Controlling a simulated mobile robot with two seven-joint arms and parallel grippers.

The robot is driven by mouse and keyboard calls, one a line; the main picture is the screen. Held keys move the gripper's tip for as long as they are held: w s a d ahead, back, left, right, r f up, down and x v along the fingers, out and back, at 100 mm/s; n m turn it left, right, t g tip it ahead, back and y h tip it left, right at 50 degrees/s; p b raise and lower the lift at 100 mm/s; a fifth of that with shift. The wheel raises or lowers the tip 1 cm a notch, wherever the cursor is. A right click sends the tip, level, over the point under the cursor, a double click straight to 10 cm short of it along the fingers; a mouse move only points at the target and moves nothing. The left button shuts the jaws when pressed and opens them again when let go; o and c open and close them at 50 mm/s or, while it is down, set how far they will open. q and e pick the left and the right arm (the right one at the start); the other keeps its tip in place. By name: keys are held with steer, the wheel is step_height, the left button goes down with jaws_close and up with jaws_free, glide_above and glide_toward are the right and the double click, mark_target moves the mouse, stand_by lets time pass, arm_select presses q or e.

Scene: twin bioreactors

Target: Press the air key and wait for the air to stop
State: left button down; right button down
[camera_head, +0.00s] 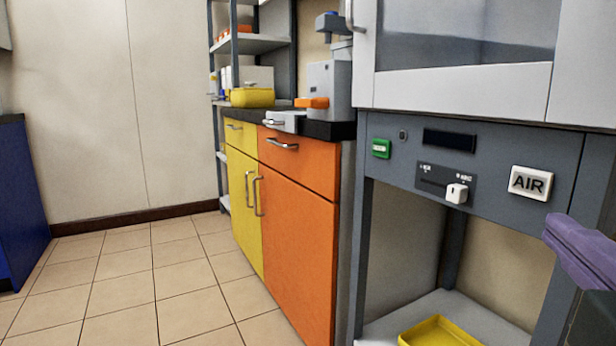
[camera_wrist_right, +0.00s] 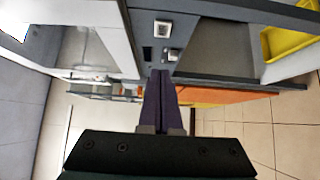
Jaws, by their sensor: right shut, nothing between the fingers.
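The AIR key (camera_head: 530,182) is a white square button with dark "AIR" lettering, on the right part of the grey control panel (camera_head: 400,150) under the hood. My right gripper (camera_head: 556,232) enters from the right edge in the head view, its purple fingers to the right of and below the key, apart from it in the picture. In the right wrist view the fingers (camera_wrist_right: 161,78) are together with nothing between them. Airflow itself is not visible. My left gripper is out of view.
The panel also has a white slider knob (camera_head: 456,193), a dark display (camera_head: 449,140) and a green switch (camera_head: 381,148). A glass sash (camera_head: 460,40) is above. A yellow tray (camera_head: 440,332) sits below. Orange and yellow cabinets (camera_head: 298,225) stand left; the tiled floor (camera_head: 150,285) is clear.

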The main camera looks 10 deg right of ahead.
steer(key=b, duration=0.2)
glide_toward(521, 180)
steer(key=w+a, duration=0.2)
steer(key=w, duration=0.2)
steer(key=d, duration=0.1)
steer(key=w+d, duration=0.1)
steer(key=d, duration=0.1)
steer(key=shift+d+f+b, duration=0.1)
steer(key=shift+d+b, duration=0.2)
steer(key=shift+b, duration=0.05)
steer(key=shift+w+d, duration=0.15)
steer(key=shift+d, duration=0.2)
